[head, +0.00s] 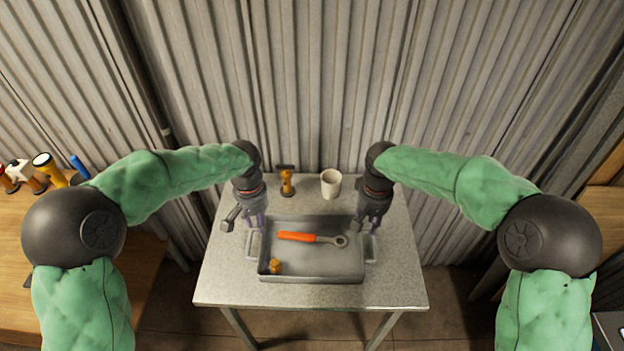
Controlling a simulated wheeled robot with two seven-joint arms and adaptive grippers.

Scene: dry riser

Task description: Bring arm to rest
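My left gripper (256,222) hangs fingers down above the left end of a grey metal tray (310,222), close to the tray's left handle (251,245). My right gripper (368,226) hangs fingers down by the tray's right end, close to the right handle (373,246). The fingers are small and dark, so I cannot tell whether either gripper is open or touches the tray. Nothing is seen hanging from them. Both arms are bent inward over the table. In the tray lie an orange-handled tool with a ring end (311,238) and a small brass-coloured piece (275,266).
The tray rests on a small light table (215,285). Behind it stand a white cup (331,183) and an orange-brown fitting (287,182). A wooden bench (150,270) with several tools is at left. A corrugated metal wall (310,90) closes the back.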

